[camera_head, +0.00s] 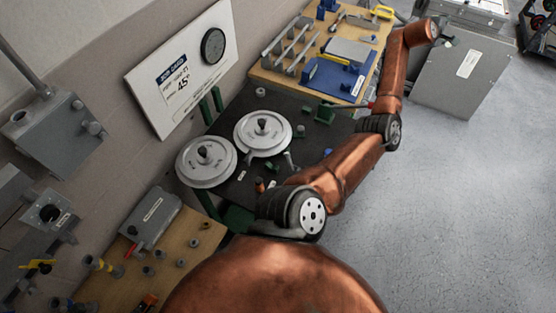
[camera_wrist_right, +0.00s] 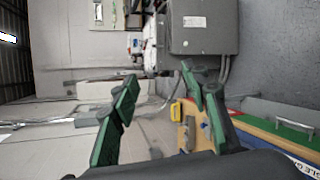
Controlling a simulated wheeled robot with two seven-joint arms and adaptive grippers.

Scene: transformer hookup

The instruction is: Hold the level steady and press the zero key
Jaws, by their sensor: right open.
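My right arm reaches from the bottom of the head view to the top right, past the benches. Its gripper shows only as a small dark part (camera_head: 443,39) beyond the copper wrist. In the right wrist view the right gripper (camera_wrist_right: 159,76) has two green-padded fingers spread apart, with nothing between them. A yellow-framed item (camera_head: 383,12), possibly the level, lies at the far end of the tool bench. I cannot make out a zero key. My left gripper is out of view.
A wooden tool bench (camera_head: 262,75) carries a blue tray (camera_head: 335,82). Two round grey discs (camera_head: 206,160) sit on the dark bench beside it. A wall board (camera_head: 205,95) reads 45°. A grey cabinet (camera_head: 440,75) stands at top right. The floor on the right is clear.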

